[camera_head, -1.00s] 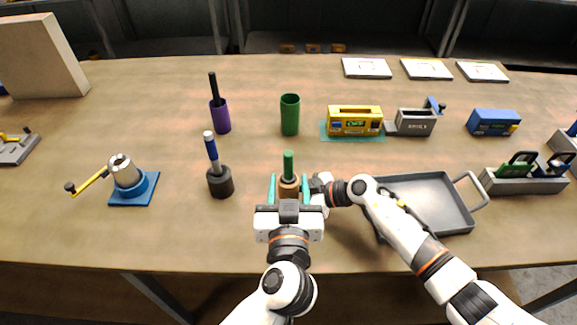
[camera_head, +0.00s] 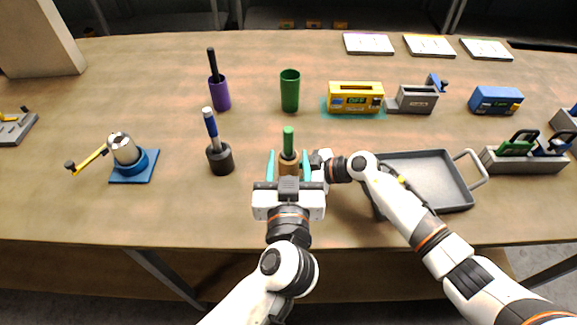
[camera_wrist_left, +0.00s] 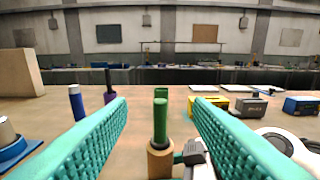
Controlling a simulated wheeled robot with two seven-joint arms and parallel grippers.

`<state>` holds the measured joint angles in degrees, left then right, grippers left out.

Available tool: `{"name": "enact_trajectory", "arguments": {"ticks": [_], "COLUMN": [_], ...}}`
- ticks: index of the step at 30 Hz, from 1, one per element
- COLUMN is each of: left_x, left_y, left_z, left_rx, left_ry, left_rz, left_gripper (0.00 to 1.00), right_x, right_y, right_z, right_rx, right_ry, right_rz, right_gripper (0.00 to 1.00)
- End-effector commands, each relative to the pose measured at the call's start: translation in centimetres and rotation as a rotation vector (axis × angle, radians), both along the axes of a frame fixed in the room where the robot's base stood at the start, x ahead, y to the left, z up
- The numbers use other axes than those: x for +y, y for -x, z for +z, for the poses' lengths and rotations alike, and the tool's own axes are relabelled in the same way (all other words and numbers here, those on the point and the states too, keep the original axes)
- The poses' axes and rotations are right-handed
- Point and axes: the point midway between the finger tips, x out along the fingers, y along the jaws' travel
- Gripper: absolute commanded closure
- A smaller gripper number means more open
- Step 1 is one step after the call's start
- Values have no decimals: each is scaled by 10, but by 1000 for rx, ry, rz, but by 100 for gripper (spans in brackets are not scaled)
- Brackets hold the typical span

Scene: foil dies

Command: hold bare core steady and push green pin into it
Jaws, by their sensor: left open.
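The bare core (camera_head: 289,166) is a small brown, wood-coloured cylinder standing upright near the table's front middle. The green pin (camera_head: 288,141) stands upright in its dark top; how deep it sits I cannot tell. The left wrist view also shows the core (camera_wrist_left: 160,162) and the pin (camera_wrist_left: 160,122), centred between the jaws. My left gripper (camera_head: 289,164) is open, its teal fingers on either side of the core with gaps showing. My right gripper (camera_head: 319,164) is at the core's right side; its dark tip appears against or very near the core, and its jaw opening is hidden.
A grey tray (camera_head: 467,204) lies right, partly behind my right arm. A dark holder with a blue-handled pin (camera_head: 220,160) stands left. A green cup (camera_head: 290,92), purple cup (camera_head: 221,97) and yellow box (camera_head: 355,90) stand behind.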

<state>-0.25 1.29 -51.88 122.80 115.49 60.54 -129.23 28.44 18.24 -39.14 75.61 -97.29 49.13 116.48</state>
Motion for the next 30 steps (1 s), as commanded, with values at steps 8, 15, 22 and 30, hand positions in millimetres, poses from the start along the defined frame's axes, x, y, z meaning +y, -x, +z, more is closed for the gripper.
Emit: {"name": "enact_trajectory", "arguments": {"ticks": [8, 15, 22, 30], "left_x": [0, 0, 0, 0], "left_y": [0, 0, 0, 0], "left_z": [23, 40, 44, 44], "left_rx": [-2, -1, 0, 0], "left_ry": [1, 1, -1, -1], "left_rz": [-2, -1, -1, -1], "left_gripper": [54, 54, 54, 54], "right_x": [0, 0, 0, 0], "right_y": [0, 0, 0, 0], "right_z": [0, 0, 0, 0], "right_rx": [0, -1, -1, 0], "right_ry": [0, -1, -1, 0], "right_rz": [-1, -1, -1, -1], "right_gripper": [67, 67, 67, 29]}}
